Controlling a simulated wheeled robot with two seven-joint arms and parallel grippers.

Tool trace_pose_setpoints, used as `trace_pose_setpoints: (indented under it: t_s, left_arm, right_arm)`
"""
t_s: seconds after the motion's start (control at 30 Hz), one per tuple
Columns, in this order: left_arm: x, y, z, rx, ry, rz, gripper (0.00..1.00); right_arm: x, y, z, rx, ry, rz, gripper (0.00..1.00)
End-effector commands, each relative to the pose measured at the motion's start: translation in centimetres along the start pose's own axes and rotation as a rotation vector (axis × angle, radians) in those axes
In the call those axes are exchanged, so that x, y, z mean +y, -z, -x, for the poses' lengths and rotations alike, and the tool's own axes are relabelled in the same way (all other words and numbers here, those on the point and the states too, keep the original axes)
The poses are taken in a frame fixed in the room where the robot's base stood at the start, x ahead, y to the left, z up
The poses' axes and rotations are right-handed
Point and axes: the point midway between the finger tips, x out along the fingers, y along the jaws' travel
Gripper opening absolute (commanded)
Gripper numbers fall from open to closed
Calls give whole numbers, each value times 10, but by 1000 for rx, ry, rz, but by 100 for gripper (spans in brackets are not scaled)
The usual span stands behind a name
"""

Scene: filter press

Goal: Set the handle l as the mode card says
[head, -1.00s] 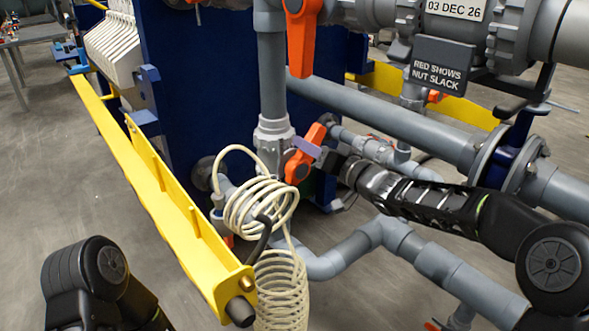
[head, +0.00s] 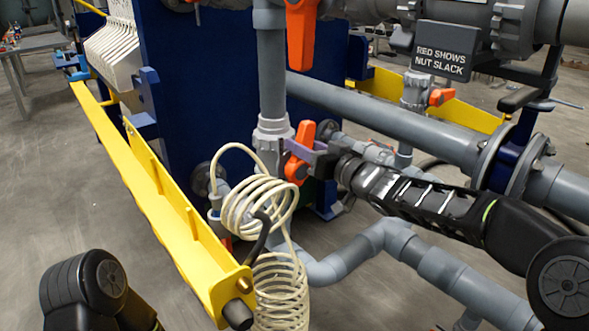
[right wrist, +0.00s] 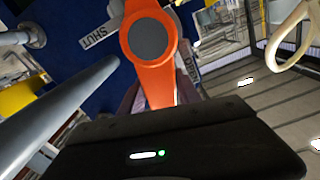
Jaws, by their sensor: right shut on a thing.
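An orange valve handle (head: 298,168) sits on the grey pipework beside the blue press plate, standing nearly upright with a slight tilt. My right gripper (head: 303,151) reaches in from the right and is shut on this handle. In the right wrist view the orange handle (right wrist: 148,42) has a grey round hub, and its lower end runs down between the fingers (right wrist: 160,94). A plate reading SHUT (right wrist: 97,36) lies left of the handle. I cannot read which letter the handle bears, and I make out no mode card. My left gripper is out of view.
Another orange handle (head: 301,35) hangs on the upright pipe above. A cream coiled hose (head: 258,207) is just left of and below my gripper. A yellow beam (head: 165,205) runs along the left. A sign reads RED SHOWS NUT SLACK (head: 440,62). Grey pipes pass below my right arm.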

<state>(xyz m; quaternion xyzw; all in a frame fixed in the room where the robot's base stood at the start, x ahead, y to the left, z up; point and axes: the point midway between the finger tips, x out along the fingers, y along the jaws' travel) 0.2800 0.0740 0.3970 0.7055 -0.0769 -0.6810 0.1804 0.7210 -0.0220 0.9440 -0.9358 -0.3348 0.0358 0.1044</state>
Motion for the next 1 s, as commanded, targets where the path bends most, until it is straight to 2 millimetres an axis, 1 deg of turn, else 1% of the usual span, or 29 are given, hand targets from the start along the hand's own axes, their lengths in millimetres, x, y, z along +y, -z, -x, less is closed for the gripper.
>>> trace_pose_setpoints:
  t_s: [0.03,0.2,0.3,0.43,0.63,0.67,0.9,1.0]
  left_arm:
    - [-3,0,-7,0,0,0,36]
    - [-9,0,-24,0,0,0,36]
    - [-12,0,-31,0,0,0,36]
    - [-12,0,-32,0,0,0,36]
    - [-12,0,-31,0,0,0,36]
    - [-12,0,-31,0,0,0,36]
    - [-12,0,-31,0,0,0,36]
    - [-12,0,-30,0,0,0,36]
  right_arm:
    - [-9,-9,-2,-7,16,25,0]
    - [-17,-13,-2,-6,16,172,0]
    - [-22,-12,-2,-5,16,252,0]
    - [-24,-10,-2,-7,15,299,0]
    - [-25,-10,-2,-8,15,301,0]
    - [-25,-10,-2,-8,15,301,42]
    - [-22,-8,-2,-6,10,300,62]
    - [-21,-7,-1,-5,7,300,62]
